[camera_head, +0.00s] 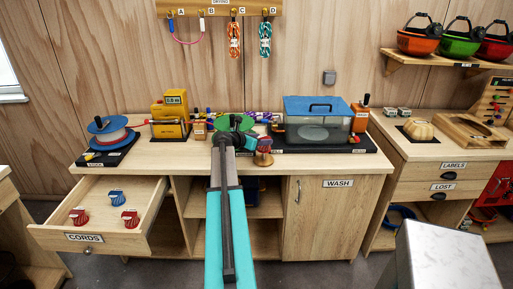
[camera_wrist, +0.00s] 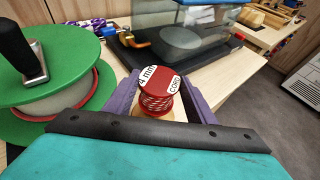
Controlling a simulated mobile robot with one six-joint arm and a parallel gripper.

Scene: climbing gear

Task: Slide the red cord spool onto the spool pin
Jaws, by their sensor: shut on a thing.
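The red cord spool (camera_wrist: 157,101), with a red top labelled "4 mm CORD" and red-and-white cord, stands upright between the purple fingers of my gripper (camera_wrist: 160,94), which is shut on it. In the head view the spool (camera_head: 264,143) is at the bench's front, just above a round wooden base (camera_head: 263,160). Part of this base (camera_wrist: 181,108) also shows under the spool in the wrist view. The spool pin itself is not visible; I cannot tell whether it is inside the spool or hidden beneath it.
A green reel (camera_wrist: 82,60) with a black handle stands close left of my gripper. A blue-lidded clear tank (camera_head: 318,108) stands behind to the right. The open CORDS drawer (camera_head: 152,228) at left holds red and blue spools. The bench front left of my arm is clear.

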